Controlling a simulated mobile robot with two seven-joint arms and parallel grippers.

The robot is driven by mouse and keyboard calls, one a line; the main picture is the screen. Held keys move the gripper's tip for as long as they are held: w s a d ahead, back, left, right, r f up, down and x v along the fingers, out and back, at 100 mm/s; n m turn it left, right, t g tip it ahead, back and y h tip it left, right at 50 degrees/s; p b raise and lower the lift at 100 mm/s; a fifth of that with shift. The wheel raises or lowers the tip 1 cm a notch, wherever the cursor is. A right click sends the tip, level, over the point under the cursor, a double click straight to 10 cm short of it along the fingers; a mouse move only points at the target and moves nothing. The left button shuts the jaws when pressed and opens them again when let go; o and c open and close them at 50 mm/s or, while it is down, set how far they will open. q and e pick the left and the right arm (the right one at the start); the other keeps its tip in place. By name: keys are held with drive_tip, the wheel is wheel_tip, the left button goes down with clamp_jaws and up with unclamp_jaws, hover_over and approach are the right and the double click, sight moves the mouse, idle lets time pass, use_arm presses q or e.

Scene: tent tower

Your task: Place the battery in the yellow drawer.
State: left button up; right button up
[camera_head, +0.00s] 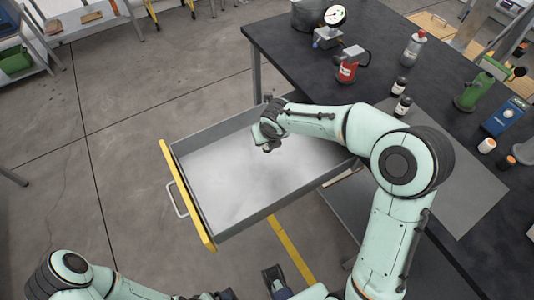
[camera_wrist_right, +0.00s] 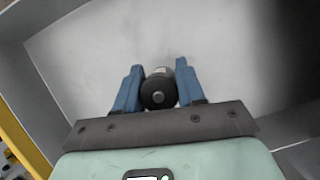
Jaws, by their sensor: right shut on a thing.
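The yellow drawer (camera_head: 187,195) is pulled out from under the dark workbench, with a yellow front, a handle and a bare pale floor. My right gripper (camera_head: 268,145) is over the inside of the drawer, toward its back. In the right wrist view, its blue fingers (camera_wrist_right: 158,80) are shut on the battery (camera_wrist_right: 158,92), a dark cylinder seen end-on. The drawer floor (camera_wrist_right: 100,50) shows behind it. The battery cannot be made out in the head view. My left arm is at the bottom left; its gripper (camera_head: 248,286) is partly cut off at the bottom edge.
The workbench (camera_head: 300,50) carries a red can (camera_head: 348,66), a gauge (camera_head: 335,16), a spray bottle (camera_head: 413,48), dark bottles (camera_head: 402,106), a green tool (camera_head: 475,90) and a blue device (camera_head: 505,115). The floor left of the drawer is clear.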

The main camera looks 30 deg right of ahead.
wheel_tip(320, 180, down, 7)
drive_tip(key=shift+f+b, duration=0.15)
drive_tip(key=shift+b, duration=0.85)
drive_tip(key=shift+f, duration=0.1)
drive_tip(key=o, duration=1.1)
drive_tip(key=shift+r, duration=0.25)
drive_tip(key=p+v, duration=0.3)
drive_tip(key=v, duration=0.8)
drive_tip(key=shift+s+r, duration=0.15)
drive_tip(key=shift+r, duration=0.2)
